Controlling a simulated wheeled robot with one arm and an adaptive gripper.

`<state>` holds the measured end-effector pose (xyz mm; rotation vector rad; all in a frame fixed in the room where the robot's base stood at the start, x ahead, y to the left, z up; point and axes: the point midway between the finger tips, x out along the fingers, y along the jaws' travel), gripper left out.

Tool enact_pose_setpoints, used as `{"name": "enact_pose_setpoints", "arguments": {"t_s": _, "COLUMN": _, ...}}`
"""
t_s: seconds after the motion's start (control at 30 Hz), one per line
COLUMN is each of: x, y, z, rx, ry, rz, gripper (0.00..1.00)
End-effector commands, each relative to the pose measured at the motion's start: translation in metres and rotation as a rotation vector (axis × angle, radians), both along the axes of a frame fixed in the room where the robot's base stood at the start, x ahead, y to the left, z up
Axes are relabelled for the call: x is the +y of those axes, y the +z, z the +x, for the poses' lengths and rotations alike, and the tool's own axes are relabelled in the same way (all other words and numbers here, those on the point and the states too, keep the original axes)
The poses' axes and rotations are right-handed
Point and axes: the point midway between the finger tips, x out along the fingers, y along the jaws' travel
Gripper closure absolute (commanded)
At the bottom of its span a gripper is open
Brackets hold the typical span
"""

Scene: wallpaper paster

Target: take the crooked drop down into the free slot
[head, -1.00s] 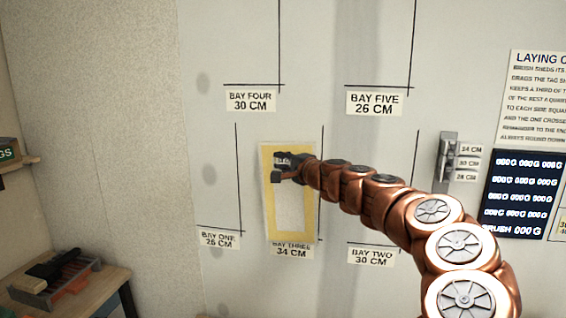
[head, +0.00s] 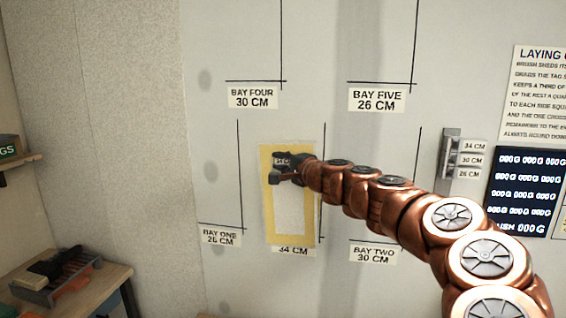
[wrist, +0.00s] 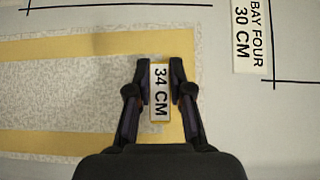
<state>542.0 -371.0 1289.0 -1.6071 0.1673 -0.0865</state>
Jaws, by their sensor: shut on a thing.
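The drop (head: 291,212) is a pale patterned sheet with a yellow border, slightly tilted, at bay three on the wall. It also shows in the wrist view (wrist: 70,85). My gripper (head: 284,165) is at its top end. In the wrist view my gripper (wrist: 160,72) is shut on the drop's white 34 CM tag (wrist: 160,92). The drop's lower edge covers part of the bay three label (head: 293,251). I cannot tell how far the drop stands off the wall. A grey holder (head: 448,160) with 34, 30 and 26 CM labels is on the wall at right.
Bay one (head: 219,236), bay two (head: 373,254), bay four (head: 252,98) and bay five (head: 376,99) have labels and black lines on the wall. A dark display (head: 525,190) hangs at right. A bench with a tray (head: 58,278) stands at lower left.

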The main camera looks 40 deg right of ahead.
Motion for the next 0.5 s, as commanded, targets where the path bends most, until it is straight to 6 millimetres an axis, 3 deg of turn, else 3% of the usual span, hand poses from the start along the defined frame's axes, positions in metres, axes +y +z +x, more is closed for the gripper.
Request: {"name": "enact_pose_setpoints", "arguments": {"t_s": 0.5, "x": 0.027, "y": -0.001, "z": -0.019, "rx": 0.000, "ry": -0.002, "rz": -0.002, "gripper": 1.00}}
